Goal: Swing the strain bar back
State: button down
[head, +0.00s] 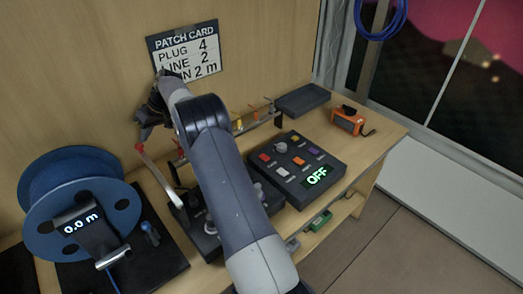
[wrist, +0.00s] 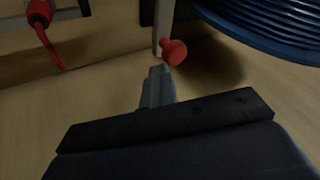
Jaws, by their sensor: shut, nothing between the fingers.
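The strain bar (head: 156,169) is a thin pale lever with a red end at its top left, rising from a black unit on the bench. In the wrist view its grey bar (wrist: 164,22) carries a round red knob (wrist: 174,52). My gripper (head: 146,120) is above the bar's red end in the head view. In the wrist view my gripper (wrist: 158,76) is shut and empty, its tip close beside the knob; whether they touch I cannot tell. My arm hides part of the black unit.
A blue cable reel (head: 38,206) stands at the left with a display reading 0.0 m. A control box (head: 291,181) showing OFF sits right of my arm. A red plug (wrist: 40,12) shows in the wrist view. An orange device (head: 348,121) lies at the bench's right end.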

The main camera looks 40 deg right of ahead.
jog(key=shift+a+r, duration=0.1)
jog(key=shift+a, duration=0.05)
jog(key=b+v, duration=0.1)
jog(key=v, duration=0.9)
jog(key=shift+d+r, duration=0.25)
jog(key=shift+d, duration=0.1)
jog(key=shift+s, duration=0.15)
jog(key=x, duration=1)
jog(key=shift+p, duration=0.4)
jog(key=shift+r, duration=0.2)
